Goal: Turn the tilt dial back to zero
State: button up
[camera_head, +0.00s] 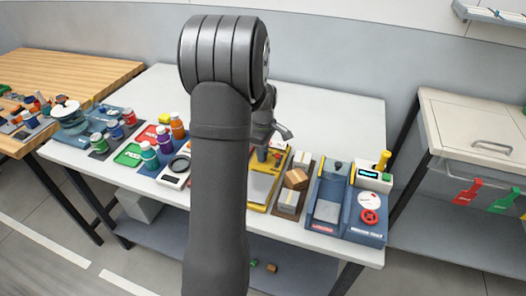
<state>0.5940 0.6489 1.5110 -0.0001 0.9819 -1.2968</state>
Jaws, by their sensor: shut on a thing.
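My gripper (264,143) is at the back end of the yellow-framed unit (262,190), partly behind my arm. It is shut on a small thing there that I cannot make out. The yellow-framed unit has a pale flat plate, and its left side is hidden by my arm. No tilt dial can be told for sure. A blue machine (328,192) at the right end of the white table carries a red handwheel (370,217) and a round white dial face (370,198), clear of my gripper.
Bottles (150,156) and coloured trays (128,155) fill the left. The back of the white table (330,120) is clear.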

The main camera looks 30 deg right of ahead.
jog(key=shift+n, duration=0.6)
jog(key=o, duration=1)
notch_tip(320, 180, up, 17)
jog(key=shift+r, duration=0.2)
notch_tip(320, 180, down, 18)
jog(key=shift+r, duration=0.25)
dwell(0.5)
jog(key=shift+r, duration=0.1)
